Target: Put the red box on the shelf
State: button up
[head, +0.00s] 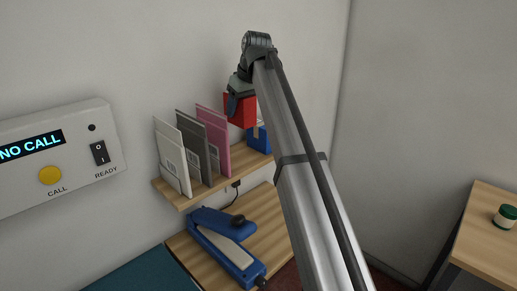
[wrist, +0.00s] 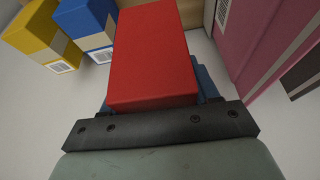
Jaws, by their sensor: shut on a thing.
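The red box (head: 239,110) is held in my gripper (head: 240,92), above the wall shelf (head: 180,199) in the head view. In the wrist view the red box (wrist: 152,55) sticks out beyond the dark gripper bar and its blue finger parts. The gripper is shut on it. In the head view the box is just right of the pink upright envelope and in front of a blue box on the shelf. My arm hides the right part of the shelf. I cannot tell whether the red box touches the shelf.
Grey, white and pink envelopes (head: 213,140) stand upright on the shelf. A blue box (wrist: 88,24) and a yellow box (wrist: 43,33) are close beside the red box. A blue sealer (head: 226,245) lies on the counter below. A wall panel (head: 60,155) is at left.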

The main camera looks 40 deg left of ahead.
aim_at(251, 112)
jog(key=shift+f, duration=6.2)
jog(key=shift+f, duration=0.15)
jog(key=o, duration=1.2)
jog(key=v, duration=1.2)
